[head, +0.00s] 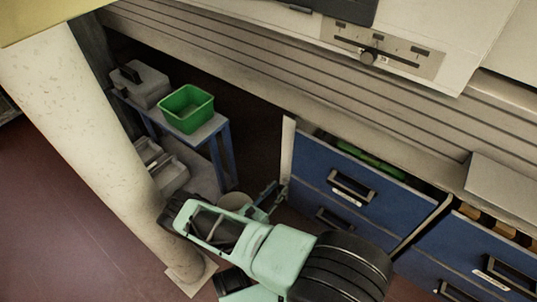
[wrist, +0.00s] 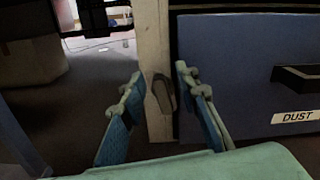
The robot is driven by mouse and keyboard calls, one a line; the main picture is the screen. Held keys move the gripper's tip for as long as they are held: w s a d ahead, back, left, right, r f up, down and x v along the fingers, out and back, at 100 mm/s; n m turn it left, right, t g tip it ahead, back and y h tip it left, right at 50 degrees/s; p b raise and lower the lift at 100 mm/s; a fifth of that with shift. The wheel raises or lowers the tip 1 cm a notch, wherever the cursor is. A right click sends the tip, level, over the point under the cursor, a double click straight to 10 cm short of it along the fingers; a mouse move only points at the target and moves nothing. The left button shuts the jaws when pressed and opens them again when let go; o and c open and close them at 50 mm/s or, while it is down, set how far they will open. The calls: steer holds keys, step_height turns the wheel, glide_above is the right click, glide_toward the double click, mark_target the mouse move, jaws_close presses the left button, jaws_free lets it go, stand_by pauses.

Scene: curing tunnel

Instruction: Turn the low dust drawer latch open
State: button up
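The dust drawer (wrist: 240,60) is blue with a black handle and a white "DUST" label, at the right of the wrist view. To its left stands a pale upright post (wrist: 155,35). A small dark elongated latch (wrist: 163,94) sits on this post, close to upright and slightly tilted. My gripper (wrist: 159,74) is open, with one finger on each side of the post and latch; contact is not clear. In the head view my gripper (head: 270,193) reaches low beside the left end of the blue drawers, and the latch is not discernible there.
An upper blue drawer (head: 345,188) stands above my arm, with something green inside. A shelf stand (head: 222,150) with a green bin (head: 186,107) and a grey box (head: 141,85) is at the left. A thick pale column (head: 85,130) stands nearer. Dark space lies behind the gripper.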

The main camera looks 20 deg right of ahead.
steer(key=shift+w+d+f, duration=0.1)
steer(key=shift+w+d, duration=0.2)
steer(key=shift+d, duration=0.15)
jaws_close()
